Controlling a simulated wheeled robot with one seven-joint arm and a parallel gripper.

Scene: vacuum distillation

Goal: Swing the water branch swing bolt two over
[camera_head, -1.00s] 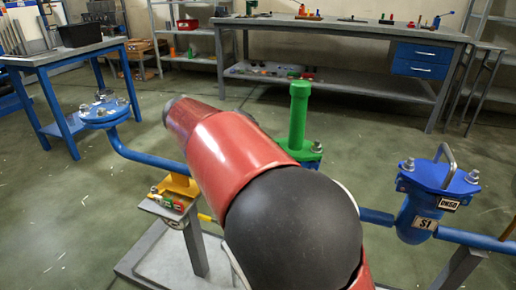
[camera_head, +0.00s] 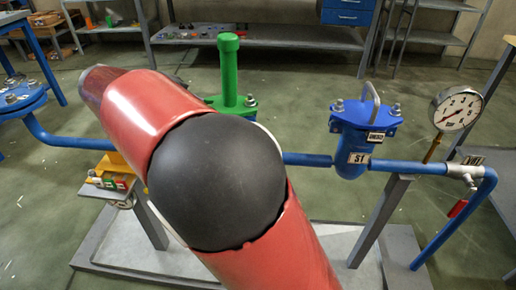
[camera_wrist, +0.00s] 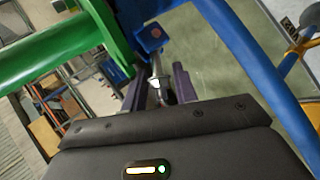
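In the wrist view, my gripper (camera_wrist: 160,90) has two dark fingers standing apart. A slim silver bolt or rod (camera_wrist: 156,72) shows between them; I cannot tell whether they touch it. Just beyond is a blue lug (camera_wrist: 148,36) beside a green cylinder (camera_wrist: 50,52). In the head view, my red arm hides my gripper. The green post (camera_head: 229,70) stands upright behind my arm, with a bolt (camera_head: 250,100) at its base. The blue strainer (camera_head: 352,150) marked S1 stands to the right, with bolts (camera_head: 396,110) on its lid. I cannot tell which bolt is number two.
Blue pipe (camera_head: 410,167) runs right to a pressure gauge (camera_head: 458,108) and a red-handled valve (camera_head: 457,208). A blue flange (camera_head: 20,100) is at far left. A curved blue pipe (camera_wrist: 250,60) passes close to my gripper's right. A workbench (camera_head: 270,36) stands behind.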

